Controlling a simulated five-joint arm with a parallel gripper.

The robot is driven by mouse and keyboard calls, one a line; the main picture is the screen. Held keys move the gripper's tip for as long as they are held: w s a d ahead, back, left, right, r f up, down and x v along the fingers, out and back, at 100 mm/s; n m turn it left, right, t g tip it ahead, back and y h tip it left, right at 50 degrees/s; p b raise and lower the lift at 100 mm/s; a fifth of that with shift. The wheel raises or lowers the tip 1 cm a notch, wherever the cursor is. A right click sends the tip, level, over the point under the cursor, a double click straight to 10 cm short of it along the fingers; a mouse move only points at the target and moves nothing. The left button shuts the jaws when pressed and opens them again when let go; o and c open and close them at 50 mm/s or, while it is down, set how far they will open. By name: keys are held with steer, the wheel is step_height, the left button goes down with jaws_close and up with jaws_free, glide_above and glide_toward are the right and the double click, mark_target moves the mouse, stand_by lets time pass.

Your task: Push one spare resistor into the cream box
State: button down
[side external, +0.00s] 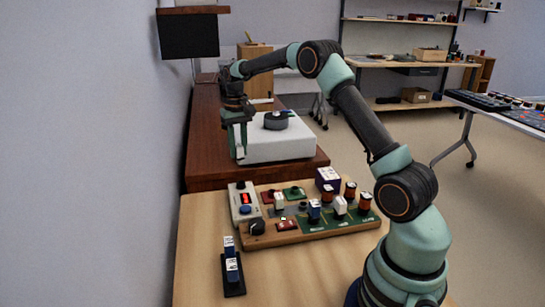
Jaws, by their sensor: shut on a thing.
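My gripper (238,143) points down at the left end of the white box (280,150) on the dark wooden table. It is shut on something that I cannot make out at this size. The cream box (243,205) may be the pale unit with a red display at the board's left end; I cannot be sure. Small block parts stand on the wooden board (285,237), among them a blue-and-white block (314,211) and an orange-and-black block (365,202). Blue-and-white blocks (231,262) stand in a black holder at the front left. I cannot tell which parts are resistors.
A black round part (275,121) sits on top of the white box. A dark purple box (328,178) stands at the board's back edge. The light wooden table (205,225) is bare around the black holder. A grey wall rises close on the left.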

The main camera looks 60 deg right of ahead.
steer(key=shift+f, duration=3.15)
steer(key=shift+f, duration=1.1)
steer(key=c, duration=0.6)
jaws_free()
steer(key=shift+r, duration=3.8)
